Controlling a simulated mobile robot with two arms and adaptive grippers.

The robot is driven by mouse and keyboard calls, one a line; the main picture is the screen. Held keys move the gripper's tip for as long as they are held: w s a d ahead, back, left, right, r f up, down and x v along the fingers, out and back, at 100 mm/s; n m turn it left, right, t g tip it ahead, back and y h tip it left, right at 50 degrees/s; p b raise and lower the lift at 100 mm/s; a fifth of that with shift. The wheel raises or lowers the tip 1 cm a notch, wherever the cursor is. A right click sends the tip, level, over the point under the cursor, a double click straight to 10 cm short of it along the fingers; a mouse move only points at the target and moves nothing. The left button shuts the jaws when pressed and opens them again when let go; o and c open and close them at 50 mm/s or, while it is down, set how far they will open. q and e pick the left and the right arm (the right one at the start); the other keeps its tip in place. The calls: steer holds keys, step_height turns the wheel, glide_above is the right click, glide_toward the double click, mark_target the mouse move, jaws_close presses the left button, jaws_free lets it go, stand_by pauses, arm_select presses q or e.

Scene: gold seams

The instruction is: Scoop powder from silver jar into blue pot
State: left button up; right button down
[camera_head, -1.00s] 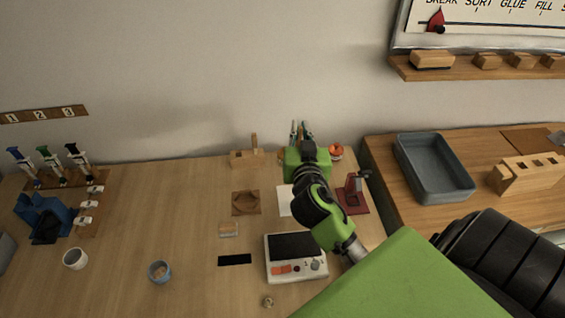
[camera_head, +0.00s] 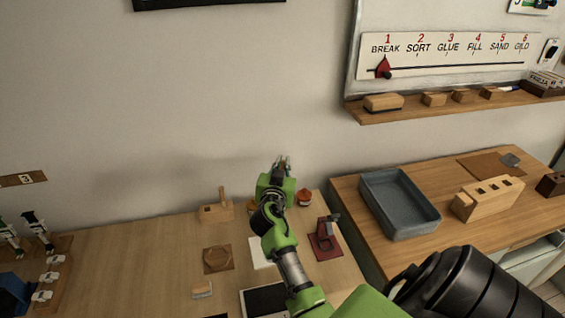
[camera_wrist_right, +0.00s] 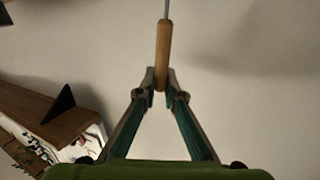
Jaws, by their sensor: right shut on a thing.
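My right gripper (camera_wrist_right: 160,82) is shut on the wooden handle (camera_wrist_right: 162,50) of a tool in the right wrist view. The tool's thin metal shaft runs up out of the picture, so its end is hidden. In the head view my right arm reaches over the bench to the green gripper body (camera_head: 271,188); it covers most of what the gripper holds. I cannot pick out a silver jar. No blue pot shows in the current views. My left gripper is not in view.
A small orange-topped jar (camera_head: 304,197) and a dark red stand (camera_head: 325,240) are right of my gripper. A wooden block (camera_head: 215,211) and brown mat (camera_head: 218,260) lie left. A grey tray (camera_head: 400,204) is on the right bench. A shelf (camera_head: 440,107) overhangs it.

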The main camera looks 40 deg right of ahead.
step_height(320, 180, down, 4)
steer(key=shift+r+b, duration=0.2)
steer(key=shift+b, duration=0.8)
steer(key=shift+f+b, duration=0.85)
steer(key=shift+b, duration=0.3)
steer(key=shift+f+b, duration=0.45)
steer(key=shift+b, duration=0.1)
steer(key=shift+r+p, duration=2.35)
steer(key=shift+r, duration=1.2)
